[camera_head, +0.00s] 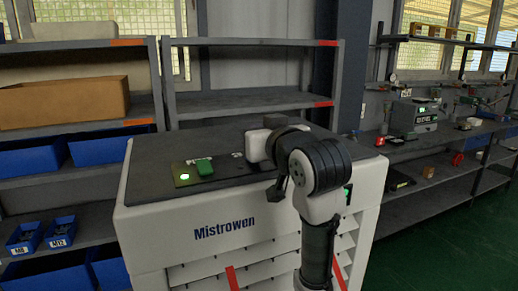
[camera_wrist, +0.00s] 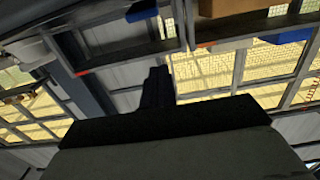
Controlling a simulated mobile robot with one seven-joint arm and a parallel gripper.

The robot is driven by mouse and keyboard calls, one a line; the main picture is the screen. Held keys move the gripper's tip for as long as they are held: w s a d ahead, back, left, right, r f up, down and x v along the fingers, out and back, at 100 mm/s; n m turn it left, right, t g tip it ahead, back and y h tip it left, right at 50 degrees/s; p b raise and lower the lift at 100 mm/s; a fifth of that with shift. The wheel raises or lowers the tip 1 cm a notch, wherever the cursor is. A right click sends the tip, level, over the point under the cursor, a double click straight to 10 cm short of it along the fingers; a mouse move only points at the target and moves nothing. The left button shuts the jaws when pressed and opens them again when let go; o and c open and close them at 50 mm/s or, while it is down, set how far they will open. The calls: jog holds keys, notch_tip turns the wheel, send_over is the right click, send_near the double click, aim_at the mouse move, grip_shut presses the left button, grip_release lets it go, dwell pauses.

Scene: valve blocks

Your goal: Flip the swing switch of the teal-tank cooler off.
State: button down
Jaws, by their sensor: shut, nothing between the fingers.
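The white cooler (camera_head: 215,215) marked "Mistrowen" stands in the middle of the head view. On its dark top is a control plate with a lit green lamp (camera_head: 184,177) and a green switch lever (camera_head: 204,167) just right of it. No teal tank can be made out in either view. My gripper (camera_wrist: 157,85) shows in the wrist view as dark fingers, shut with nothing between them.
Grey shelves with a cardboard box (camera_head: 65,102) and blue bins (camera_head: 97,150) stand at left. An empty grey rack (camera_head: 250,101) is behind the cooler. A long bench (camera_head: 440,140) with small devices is at right. Green floor is free at lower right.

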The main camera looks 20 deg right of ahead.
jog(key=s+r+b, duration=0.2)
jog(key=s, duration=0.5)
jog(key=shift+d+r, duration=0.15)
jog(key=shift+r, duration=0.2)
jog(key=shift+f, duration=0.1)
